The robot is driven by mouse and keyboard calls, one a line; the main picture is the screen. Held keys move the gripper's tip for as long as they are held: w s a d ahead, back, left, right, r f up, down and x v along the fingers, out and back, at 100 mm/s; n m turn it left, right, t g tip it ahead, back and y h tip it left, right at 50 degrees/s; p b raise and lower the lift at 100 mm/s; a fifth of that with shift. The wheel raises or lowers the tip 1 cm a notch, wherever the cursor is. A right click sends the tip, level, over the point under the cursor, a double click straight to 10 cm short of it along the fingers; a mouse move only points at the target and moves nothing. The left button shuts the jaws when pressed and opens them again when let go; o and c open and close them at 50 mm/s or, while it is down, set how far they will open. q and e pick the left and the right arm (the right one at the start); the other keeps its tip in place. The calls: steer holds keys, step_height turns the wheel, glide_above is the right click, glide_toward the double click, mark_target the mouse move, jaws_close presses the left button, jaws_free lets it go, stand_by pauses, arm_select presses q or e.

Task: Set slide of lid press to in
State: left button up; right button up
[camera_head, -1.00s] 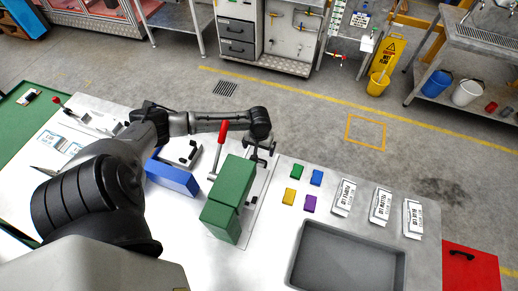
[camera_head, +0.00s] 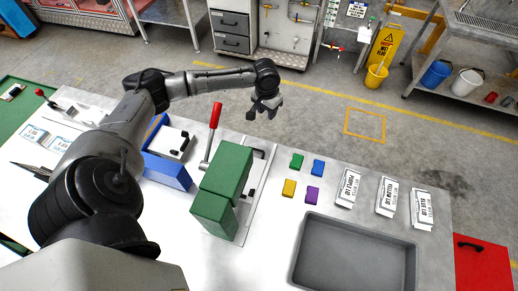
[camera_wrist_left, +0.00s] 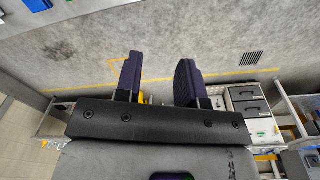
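A green block-shaped machine (camera_head: 225,185) stands on the light bench, with a red-handled lever (camera_head: 215,117) upright at its far left side. A pale plate with dark fittings (camera_head: 258,165) lies along its right side. I take this for the lid press; its slide is partly hidden by the green body, and its position is unclear. My left gripper (camera_head: 265,112) hangs above and beyond the machine's far end, apart from it. In the left wrist view the two fingers (camera_wrist_left: 158,82) are spread with nothing between them. My right gripper is not in view.
A blue fixture (camera_head: 168,170) stands left of the green machine, partly behind my left arm. Several small coloured blocks (camera_head: 297,160), label cards (camera_head: 385,195) and a grey tray (camera_head: 355,252) are to the right. A red box (camera_head: 482,262) is at the far right.

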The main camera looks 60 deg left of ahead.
mark_target(259, 150)
arm_select(q)
steer(key=s+d+f+m, duration=0.1)
steer(key=f+m, duration=0.3)
steer(key=s+d+f+m+g+h, duration=0.1)
steer(key=s+f+m, duration=0.1)
steer(key=f+m, duration=0.3)
steer(key=s+d+f+m+g, duration=0.1)
steer(key=s+d+f+m, duration=0.1)
steer(key=f+m, duration=0.2)
steer(key=shift+s+d+f+m+b, duration=0.1)
steer(key=shift+s+f+m+b, duration=0.2)
steer(key=shift+f, duration=0.15)
stand_by(0.4)
jaws_close()
steer(key=shift+h, duration=0.3)
